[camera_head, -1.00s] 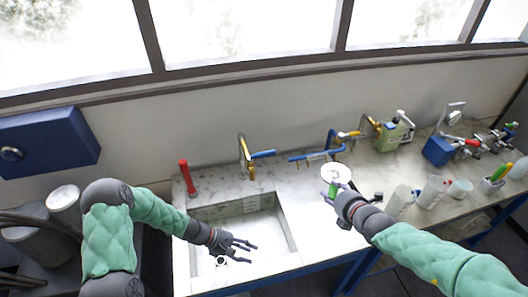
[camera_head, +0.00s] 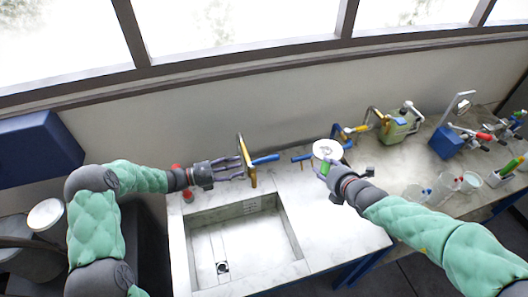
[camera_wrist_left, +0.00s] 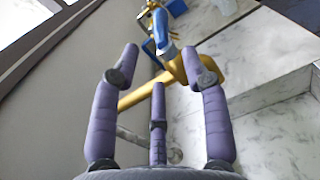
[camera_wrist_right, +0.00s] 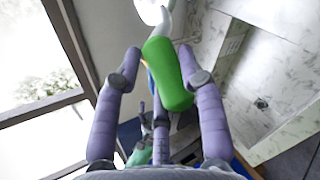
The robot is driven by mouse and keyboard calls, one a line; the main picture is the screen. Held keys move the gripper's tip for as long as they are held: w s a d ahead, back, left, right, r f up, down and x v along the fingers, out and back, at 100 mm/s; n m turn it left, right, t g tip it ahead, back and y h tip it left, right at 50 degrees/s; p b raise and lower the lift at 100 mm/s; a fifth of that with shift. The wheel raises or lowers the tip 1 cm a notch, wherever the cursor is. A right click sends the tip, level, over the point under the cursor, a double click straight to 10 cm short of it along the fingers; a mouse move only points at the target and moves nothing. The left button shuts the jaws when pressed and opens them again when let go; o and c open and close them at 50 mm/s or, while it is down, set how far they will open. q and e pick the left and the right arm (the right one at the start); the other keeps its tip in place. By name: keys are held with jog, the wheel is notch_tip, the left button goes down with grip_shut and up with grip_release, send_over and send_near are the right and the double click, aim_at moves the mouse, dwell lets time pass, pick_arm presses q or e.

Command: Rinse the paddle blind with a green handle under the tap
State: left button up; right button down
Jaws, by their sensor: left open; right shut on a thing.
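The paddle blind, a white disc (camera_head: 327,149) with a green handle (camera_head: 324,168), is held above the counter to the right of the sink. My right gripper (camera_head: 326,171) is shut on the green handle (camera_wrist_right: 170,75), which lies between the fingers in the right wrist view; the white disc is partly cut off at the top there. The brass tap (camera_head: 246,160) with a blue lever (camera_head: 265,159) stands behind the sink. My left gripper (camera_head: 236,168) is open and empty, with its fingers close to the tap. The tap also shows just past these fingers in the left wrist view (camera_wrist_left: 180,72).
The sink basin (camera_head: 232,246) is empty, with a drain in its floor. A red-topped post (camera_head: 187,196) stands at its back left. A second blue-and-brass fitting (camera_head: 338,133), a green canister (camera_head: 397,128) and several beakers (camera_head: 442,186) crowd the counter at the right.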

aim_at(262, 160)
jog(key=shift+r, duration=0.25)
pick_arm(q)
jog(key=p+x, duration=0.2)
jog(key=x, duration=1)
jog(key=shift+s, duration=0.1)
pick_arm(e)
notch_tip(262, 160, up, 2)
jog(key=shift+d+r, duration=0.1)
jog(key=shift+s, duration=0.1)
pick_arm(q)
grip_shut()
